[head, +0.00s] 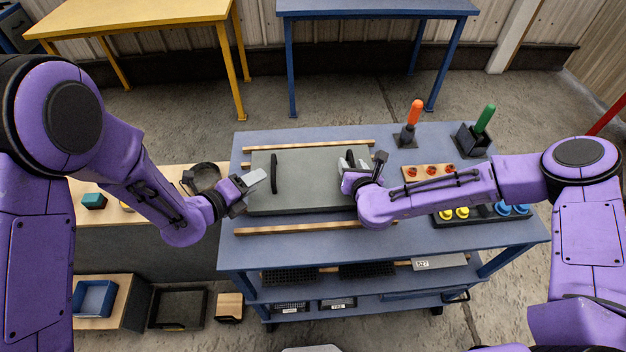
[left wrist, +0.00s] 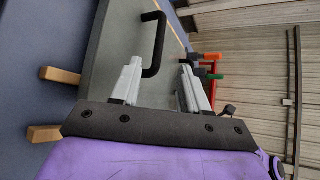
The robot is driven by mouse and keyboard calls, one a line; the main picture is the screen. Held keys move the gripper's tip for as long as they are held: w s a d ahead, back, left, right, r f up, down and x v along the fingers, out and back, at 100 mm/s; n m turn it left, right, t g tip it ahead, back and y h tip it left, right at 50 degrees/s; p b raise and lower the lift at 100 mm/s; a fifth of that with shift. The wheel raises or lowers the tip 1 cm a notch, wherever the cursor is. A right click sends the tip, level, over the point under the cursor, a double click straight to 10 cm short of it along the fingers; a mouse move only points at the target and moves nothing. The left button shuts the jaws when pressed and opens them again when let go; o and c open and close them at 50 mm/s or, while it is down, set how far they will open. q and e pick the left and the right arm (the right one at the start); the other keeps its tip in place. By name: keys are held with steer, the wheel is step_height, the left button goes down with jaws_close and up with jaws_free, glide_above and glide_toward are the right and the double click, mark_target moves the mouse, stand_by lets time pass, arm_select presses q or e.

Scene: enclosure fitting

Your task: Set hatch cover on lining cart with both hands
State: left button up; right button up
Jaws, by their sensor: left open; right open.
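The hatch cover, a flat grey-green panel (head: 315,187) with two black bar handles, lies over wooden strips on the blue lining cart (head: 290,253). Its left handle (head: 274,173) stands clear; its right handle is mostly hidden by my right gripper. My left gripper (head: 257,181) is open at the cover's left edge, just left of the left handle. In the left wrist view, that handle (left wrist: 160,42) stands just beyond the open fingers, apart from them. My right gripper (head: 350,162) is open at the right handle; whether the handle is between its fingers I cannot tell.
Orange-handled (head: 415,112) and green-handled (head: 485,119) tools stand in holders at the cart's back right. A tray of red parts (head: 430,172) and a rack of yellow and blue parts (head: 480,213) lie near my right arm. A wooden bench (head: 115,215) adjoins at left.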

arm_select(q)
steer(key=v, duration=0.3)
steer(key=shift+s+a+r, duration=0.1)
steer(key=shift+s+a, duration=0.1)
steer(key=shift+a, duration=0.05)
arm_select(e)
steer(key=v, duration=1.2)
